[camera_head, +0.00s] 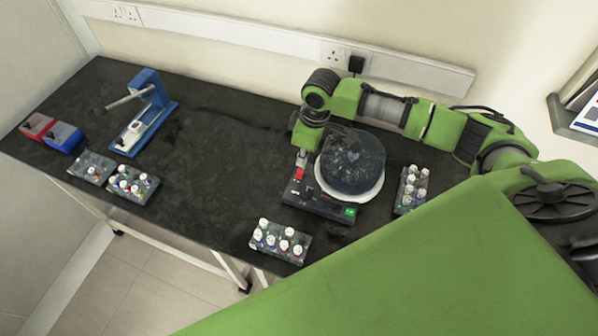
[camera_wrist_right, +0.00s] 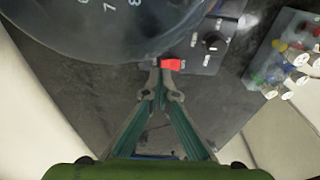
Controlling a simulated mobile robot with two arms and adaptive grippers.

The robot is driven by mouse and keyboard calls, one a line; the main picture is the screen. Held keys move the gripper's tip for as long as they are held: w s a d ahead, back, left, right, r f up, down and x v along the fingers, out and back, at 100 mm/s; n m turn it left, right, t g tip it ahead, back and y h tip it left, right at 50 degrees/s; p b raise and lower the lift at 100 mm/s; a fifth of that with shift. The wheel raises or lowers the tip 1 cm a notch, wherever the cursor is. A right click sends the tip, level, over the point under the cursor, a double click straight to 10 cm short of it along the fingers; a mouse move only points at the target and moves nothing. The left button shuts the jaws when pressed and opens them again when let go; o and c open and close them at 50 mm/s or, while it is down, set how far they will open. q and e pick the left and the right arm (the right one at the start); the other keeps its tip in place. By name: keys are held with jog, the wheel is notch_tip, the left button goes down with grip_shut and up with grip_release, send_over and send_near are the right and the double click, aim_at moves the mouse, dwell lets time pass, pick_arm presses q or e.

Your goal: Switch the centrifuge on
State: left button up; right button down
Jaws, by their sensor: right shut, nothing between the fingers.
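The centrifuge (camera_head: 352,165) stands on the dark bench, a round unit with a dark transparent lid and white rim on a dark base. A red switch (camera_head: 299,174) is at the left end of its base, and a small green part shows at the right end. My right gripper (camera_head: 302,157) is shut and empty, pointing down at the red switch. In the right wrist view the closed fingertips (camera_wrist_right: 160,68) are right beside the red switch (camera_wrist_right: 173,64). I cannot tell whether they touch it. A black knob (camera_wrist_right: 212,42) is on the panel nearby. My left gripper is out of view.
A vial rack (camera_head: 280,241) stands in front of the centrifuge and another (camera_head: 411,190) to its right. At the left are more racks (camera_head: 133,185), a blue stand (camera_head: 147,110) and red and blue boxes (camera_head: 62,136). The bench middle is clear.

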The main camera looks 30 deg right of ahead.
jog(key=shift+s+f+b, duration=0.1)
jog(key=shift+f+b, duration=0.25)
jog(key=shift+f, duration=0.9)
dwell(0.8)
notch_tip(320, 180, up, 5)
jog(key=p, duration=0.6)
jog(key=shift+r, duration=0.1)
dwell(0.4)
